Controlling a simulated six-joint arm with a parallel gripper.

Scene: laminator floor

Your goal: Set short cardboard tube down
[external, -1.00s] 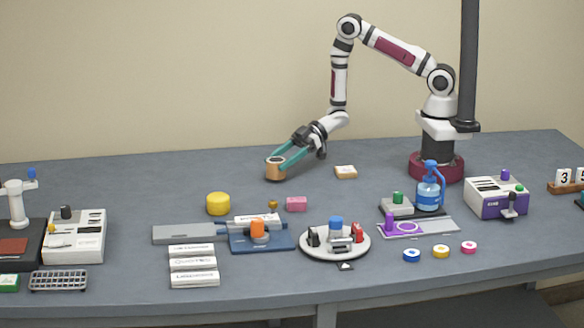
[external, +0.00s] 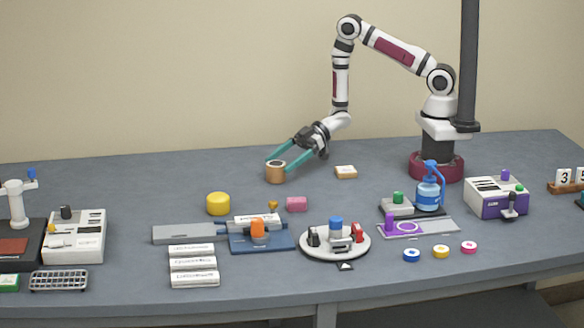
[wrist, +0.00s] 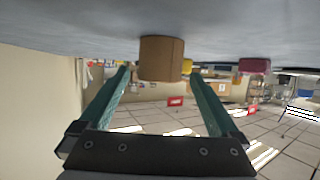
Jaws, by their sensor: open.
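The short cardboard tube (external: 275,173) is brown with a dark hollow top. It stands upright on the grey table, left of my arm's base. My gripper (external: 279,165) is open, with its two teal fingers spread at the tube's sides. In the wrist view the tube (wrist: 161,59) sits between the fingertips of my gripper (wrist: 160,73), with a gap showing on each side. The table surface (wrist: 60,32) is along the top of that view, and the tube meets it there.
A small tan box (external: 346,172) lies right of the tube. A yellow cylinder (external: 218,204), a small orange-brown piece (external: 273,204) and a pink block (external: 297,204) lie nearer the front. The table around the tube is clear.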

